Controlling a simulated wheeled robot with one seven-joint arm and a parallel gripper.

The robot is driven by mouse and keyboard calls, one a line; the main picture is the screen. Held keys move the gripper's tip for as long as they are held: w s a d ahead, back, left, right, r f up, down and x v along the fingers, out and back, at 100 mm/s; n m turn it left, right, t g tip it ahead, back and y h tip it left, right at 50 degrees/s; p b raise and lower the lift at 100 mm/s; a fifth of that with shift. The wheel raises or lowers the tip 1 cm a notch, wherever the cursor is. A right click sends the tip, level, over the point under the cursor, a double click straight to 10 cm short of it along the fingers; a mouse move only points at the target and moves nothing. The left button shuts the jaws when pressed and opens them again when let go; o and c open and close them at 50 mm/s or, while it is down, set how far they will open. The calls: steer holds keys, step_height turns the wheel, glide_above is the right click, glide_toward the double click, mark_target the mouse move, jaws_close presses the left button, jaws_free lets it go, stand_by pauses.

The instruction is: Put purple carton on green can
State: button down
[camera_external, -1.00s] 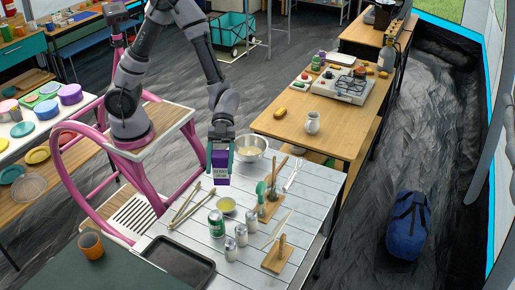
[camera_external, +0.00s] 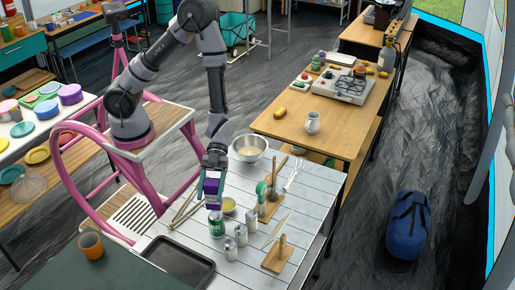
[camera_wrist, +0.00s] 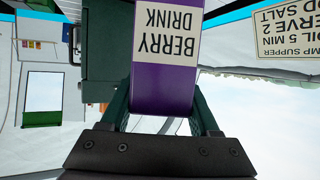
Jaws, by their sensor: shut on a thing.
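The purple carton (camera_external: 211,187) is held upright in my gripper (camera_external: 214,172). In the wrist view the carton (camera_wrist: 162,85) shows a white label reading "BERRY DRINK" between the two fingers. The green can (camera_external: 216,226) stands on the white slatted table. The carton is directly over or just in front of the can in the outside view and hides its top. I cannot tell whether the carton's bottom touches the can. The can is not seen in the wrist view.
A small yellow bowl (camera_external: 228,204) stands right behind the can. Metal shakers (camera_external: 230,246) stand close to its right. Wooden tongs (camera_external: 187,208) lie to the left, and a dark tray (camera_external: 178,262) lies in front. A metal bowl (camera_external: 248,148) is at the back.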

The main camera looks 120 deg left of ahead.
mark_target(212, 199)
steer(key=shift+f, duration=2)
steer(key=shift+f, duration=0.15)
steer(key=shift+c, duration=0.6)
jaws_free()
